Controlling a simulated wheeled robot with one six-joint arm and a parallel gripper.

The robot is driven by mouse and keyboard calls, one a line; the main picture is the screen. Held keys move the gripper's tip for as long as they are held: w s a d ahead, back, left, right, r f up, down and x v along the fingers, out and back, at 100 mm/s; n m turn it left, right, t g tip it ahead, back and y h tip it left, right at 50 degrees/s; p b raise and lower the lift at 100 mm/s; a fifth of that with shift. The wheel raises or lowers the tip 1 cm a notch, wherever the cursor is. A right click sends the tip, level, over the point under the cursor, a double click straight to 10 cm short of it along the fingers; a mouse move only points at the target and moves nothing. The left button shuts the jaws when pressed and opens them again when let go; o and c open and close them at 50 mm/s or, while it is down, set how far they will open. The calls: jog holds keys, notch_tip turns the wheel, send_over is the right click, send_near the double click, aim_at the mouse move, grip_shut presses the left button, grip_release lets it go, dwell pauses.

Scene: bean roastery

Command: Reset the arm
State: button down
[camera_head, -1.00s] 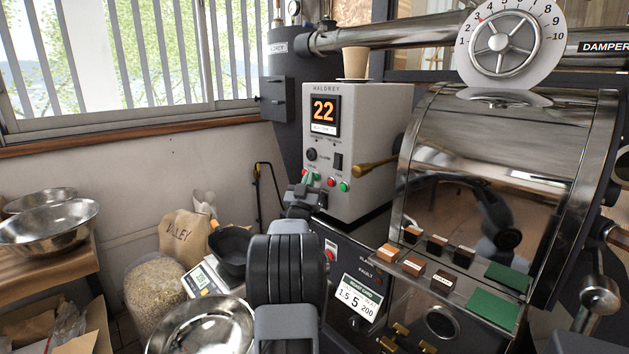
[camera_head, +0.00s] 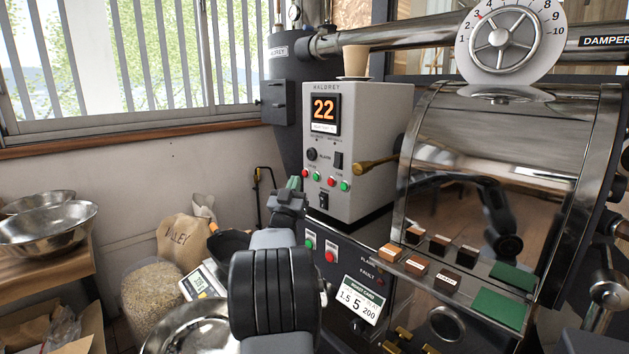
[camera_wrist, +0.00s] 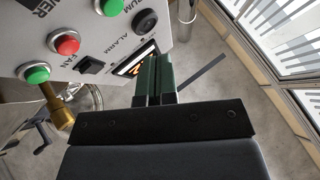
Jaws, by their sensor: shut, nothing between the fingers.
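My gripper (camera_head: 292,184) is in front of the grey control box (camera_head: 372,140), near its lower left edge in the head view. In the wrist view the two green fingers of my gripper (camera_wrist: 153,68) lie side by side, shut and empty. The fingertips overlap the box's lit display (camera_wrist: 136,62) in that view; whether they touch the box I cannot tell. My forearm fills the lower middle of the head view and hides part of the roaster's lower panel.
The roaster drum (camera_head: 500,170) stands at right, with sample blocks on its front ledge. A paper cup (camera_head: 356,62) sits on the control box. Metal bowls (camera_head: 47,232), a scale (camera_head: 203,282) and a sack (camera_head: 186,240) are at left.

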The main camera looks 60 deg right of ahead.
dwell(0.8)
jog(key=w+a+r+n+t+y+p, duration=0.4)
jog(key=w+a+n+t+y+p, duration=0.35)
jog(key=w+a+y, duration=0.55)
jog(key=a+n+y+p, duration=0.3)
jog(key=a+y+p, duration=0.25)
jog(key=a, duration=0.95)
jog(key=s+a+f+n+g+y+p, duration=0.1)
jog(key=s+a+y+p, duration=0.1)
jog(key=a, duration=0.4)
jog(key=s+a+f+n+g+y+p, duration=0.1)
jog(key=s+a+g+y+p, duration=0.15)
jog(key=a, duration=0.25)
jog(key=s+a+f+n+g+y+p, duration=0.1)
jog(key=s+a+n+g+p, duration=0.2)
jog(key=s+a, duration=0.7)
jog(key=s+g+p, duration=0.2)
jog(key=s+g, duration=0.1)
jog(key=shift+s+f+y+p, duration=0.15)
jog(key=shift+s+y+p, duration=0.15)
jog(key=shift+s, duration=0.1)
jog(key=shift+a, duration=0.1)
